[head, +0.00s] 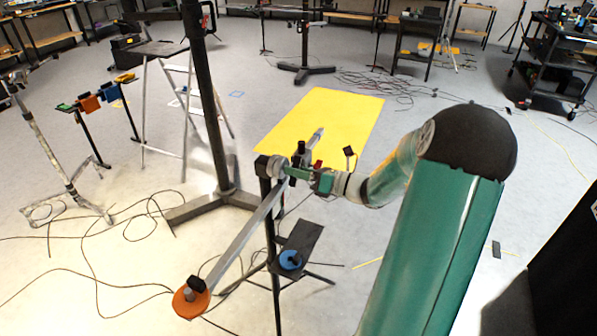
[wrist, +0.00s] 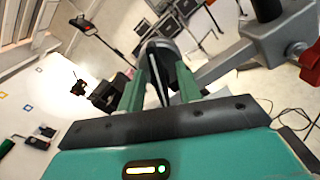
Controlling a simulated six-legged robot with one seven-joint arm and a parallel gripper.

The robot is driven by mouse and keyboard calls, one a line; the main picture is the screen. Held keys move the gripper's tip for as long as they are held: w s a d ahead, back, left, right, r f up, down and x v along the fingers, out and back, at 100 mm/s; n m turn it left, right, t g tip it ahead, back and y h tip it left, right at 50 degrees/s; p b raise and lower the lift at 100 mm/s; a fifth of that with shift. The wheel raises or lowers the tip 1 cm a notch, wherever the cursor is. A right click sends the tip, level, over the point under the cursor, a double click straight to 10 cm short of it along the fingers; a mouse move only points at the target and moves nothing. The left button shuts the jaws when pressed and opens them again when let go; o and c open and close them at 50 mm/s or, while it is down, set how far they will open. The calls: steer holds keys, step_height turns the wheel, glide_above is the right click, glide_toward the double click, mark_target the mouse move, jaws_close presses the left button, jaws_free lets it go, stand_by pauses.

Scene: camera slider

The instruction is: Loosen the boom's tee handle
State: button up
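The boom (head: 236,240) is a long grey bar slanting across a dark stand; it also shows in the wrist view (wrist: 222,66). At its pivot is a rounded grey and black part (head: 276,167), which looks like the tee handle. In the wrist view this part (wrist: 160,52) lies straight ahead, between and beyond the green fingertips. My gripper (head: 291,172) reaches the pivot from the right. In the wrist view its fingers (wrist: 157,92) stand apart on either side of the part. Whether they touch it cannot be told.
A red knob (wrist: 311,58) on a grey clamp sits right of my fingers. An orange disc (head: 191,298) is at the boom's near end. A small dark shelf with a blue disc (head: 291,260) is below. A yellow mat (head: 335,118) and loose cables lie on the floor.

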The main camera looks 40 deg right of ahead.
jaws_close()
steer(key=shift+n, duration=0.3)
steer(key=n, duration=0.4)
steer(key=shift+n, duration=0.4)
steer(key=n, duration=0.5)
steer(key=shift+n, duration=0.3)
steer(key=n, duration=0.6)
steer(key=shift+a, duration=0.1)
steer(key=n, duration=0.7)
